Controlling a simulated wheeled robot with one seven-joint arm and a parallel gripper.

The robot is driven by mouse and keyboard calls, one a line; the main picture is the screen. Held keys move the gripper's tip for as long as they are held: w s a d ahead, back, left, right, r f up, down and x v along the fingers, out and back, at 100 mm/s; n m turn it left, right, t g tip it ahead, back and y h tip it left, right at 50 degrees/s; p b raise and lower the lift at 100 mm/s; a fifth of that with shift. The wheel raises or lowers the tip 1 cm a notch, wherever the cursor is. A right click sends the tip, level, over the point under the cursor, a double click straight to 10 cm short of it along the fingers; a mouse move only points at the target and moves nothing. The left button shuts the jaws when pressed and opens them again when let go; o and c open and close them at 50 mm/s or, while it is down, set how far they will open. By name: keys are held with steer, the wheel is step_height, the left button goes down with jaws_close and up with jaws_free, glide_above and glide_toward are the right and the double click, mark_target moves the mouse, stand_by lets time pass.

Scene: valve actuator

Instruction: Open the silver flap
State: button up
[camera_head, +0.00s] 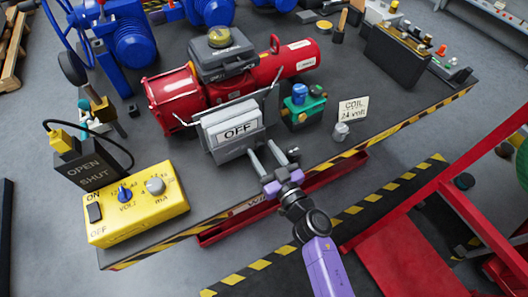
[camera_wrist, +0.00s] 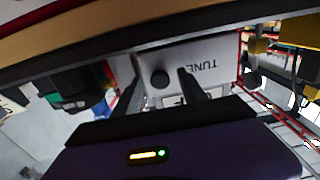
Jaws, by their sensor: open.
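A silver-grey box (camera_head: 236,150) stands in front of the red actuator cylinder, with a pale panel marked OFF (camera_head: 238,130) on it. I cannot tell exactly which part of this box is the silver flap. My gripper (camera_head: 262,148) is at the box's lower right front, fingers apart and pointing at it. In the wrist view my gripper (camera_wrist: 160,68) has nothing between its fingers that I can see held. Contact cannot be told.
A red cylinder (camera_head: 285,62) lies behind the box. A green and blue part (camera_head: 303,104) and a COIL card (camera_head: 353,108) stand to the right. A yellow meter box (camera_head: 135,205) and dark OPEN/SHUT block (camera_head: 85,165) are left. A striped edge (camera_head: 190,225) borders the table.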

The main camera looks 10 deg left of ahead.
jaws_close()
stand_by(1.3)
